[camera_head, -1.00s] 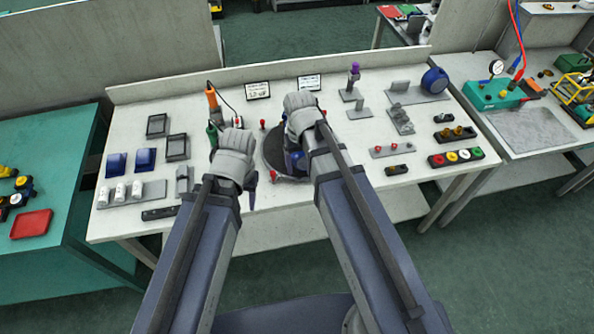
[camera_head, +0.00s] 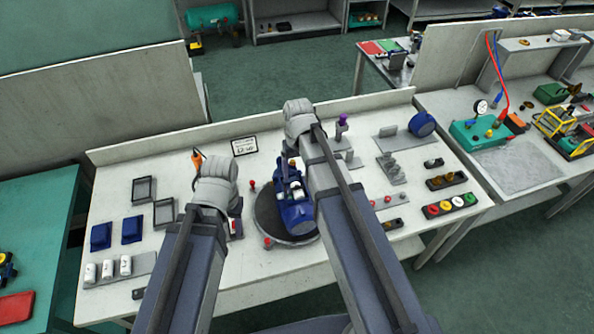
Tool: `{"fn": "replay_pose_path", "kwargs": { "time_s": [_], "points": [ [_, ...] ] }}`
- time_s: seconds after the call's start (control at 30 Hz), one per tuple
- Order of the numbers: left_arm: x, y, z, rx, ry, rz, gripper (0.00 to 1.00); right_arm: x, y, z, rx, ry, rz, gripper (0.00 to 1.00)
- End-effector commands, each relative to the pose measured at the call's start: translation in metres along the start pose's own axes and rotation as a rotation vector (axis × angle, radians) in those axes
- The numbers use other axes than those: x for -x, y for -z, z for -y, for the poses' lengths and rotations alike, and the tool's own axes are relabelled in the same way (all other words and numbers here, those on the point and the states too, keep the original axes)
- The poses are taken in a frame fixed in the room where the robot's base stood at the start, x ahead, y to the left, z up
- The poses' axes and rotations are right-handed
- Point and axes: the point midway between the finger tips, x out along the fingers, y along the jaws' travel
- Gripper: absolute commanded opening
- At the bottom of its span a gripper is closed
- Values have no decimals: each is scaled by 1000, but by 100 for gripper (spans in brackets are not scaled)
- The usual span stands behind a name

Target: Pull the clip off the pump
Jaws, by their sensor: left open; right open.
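The blue pump (camera_head: 296,214) stands on a round dark plate (camera_head: 266,216) in the middle of the bench, partly covered by my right forearm. Small pale parts show on its top. I cannot tell which part is the clip. My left gripper (camera_head: 237,212) is open and left of the plate, mostly hidden by its own wrist. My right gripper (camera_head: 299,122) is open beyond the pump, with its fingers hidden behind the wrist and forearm. Neither gripper is seen holding anything.
Grey trays (camera_head: 143,190), blue bins (camera_head: 132,229) and white cylinders (camera_head: 108,269) fill the left side. A colored-button strip (camera_head: 449,205) and a blue round part (camera_head: 423,123) lie right. The bench front near the plate is clear.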

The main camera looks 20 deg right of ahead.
Motion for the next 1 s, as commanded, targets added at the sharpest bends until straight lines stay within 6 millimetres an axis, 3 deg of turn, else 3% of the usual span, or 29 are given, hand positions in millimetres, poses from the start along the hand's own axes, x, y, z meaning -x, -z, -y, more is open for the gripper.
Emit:
{"fn": "replay_pose_path", "kwargs": {
  "time_s": [0.47,1.0],
  "points": [
    [-4,0,0,-1,0,0,50,-4,0,0,0,0,0,80],
    [-35,2,-3,-8,1,0,50,-35,0,0,0,0,0,80]
  ]
}}
